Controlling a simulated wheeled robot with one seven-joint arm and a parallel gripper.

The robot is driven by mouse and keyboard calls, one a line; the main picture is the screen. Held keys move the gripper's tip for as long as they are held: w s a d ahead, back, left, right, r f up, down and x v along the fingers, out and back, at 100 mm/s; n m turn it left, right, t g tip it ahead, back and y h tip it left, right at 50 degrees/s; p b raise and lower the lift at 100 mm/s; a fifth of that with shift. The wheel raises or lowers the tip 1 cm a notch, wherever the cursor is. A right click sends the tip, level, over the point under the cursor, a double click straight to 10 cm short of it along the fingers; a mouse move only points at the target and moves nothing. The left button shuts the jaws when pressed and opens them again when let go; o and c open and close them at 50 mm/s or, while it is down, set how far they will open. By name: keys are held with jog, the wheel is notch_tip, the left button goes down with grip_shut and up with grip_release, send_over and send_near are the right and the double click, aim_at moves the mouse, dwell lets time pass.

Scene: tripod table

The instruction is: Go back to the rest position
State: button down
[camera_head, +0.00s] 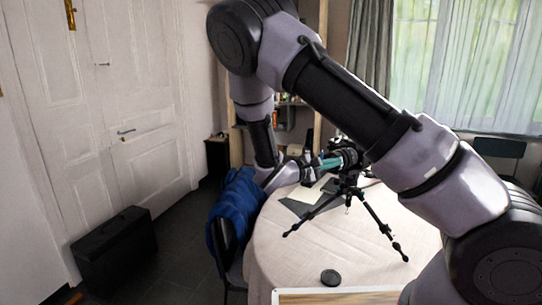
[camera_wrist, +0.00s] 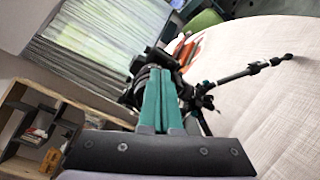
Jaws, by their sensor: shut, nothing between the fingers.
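My gripper (camera_wrist: 158,105) shows in the wrist view as two green fingers pressed together, shut with nothing between them. In the head view my gripper (camera_head: 331,163) is over the round table, its tips close to the camera on the tripod. The black tripod (camera_head: 349,187) stands on the table with its legs spread, and it also shows in the wrist view (camera_wrist: 205,104). A dark camera (camera_head: 347,152) is on top of it. In the wrist view the camera (camera_wrist: 143,78) is partly hidden behind my fingers. I cannot tell whether the fingertips touch it.
The round table (camera_head: 300,248) has a pale cloth. A black lens cap (camera_head: 330,278) lies near its front edge. A chair with a blue jacket (camera_head: 236,215) stands at the table's left. A black case (camera_head: 114,247) is on the floor by the white door (camera_head: 125,110). Dark floor between them is clear.

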jog(key=s+d+r+m+g+y, duration=0.6)
jog(key=s+d+m+g+y, duration=0.3)
jog(key=s, duration=0.3)
jog(key=s+a+r+m+t+y, duration=0.2)
jog(key=s+r+m+t+y, duration=0.1)
jog(key=s+r, duration=0.3)
jog(key=s+a+r+m+t+y, duration=0.2)
jog(key=s+r+m+t+y, duration=0.2)
jog(key=r, duration=0.7)
jog(key=shift+s+y, duration=0.6)
jog(key=shift+s, duration=0.4)
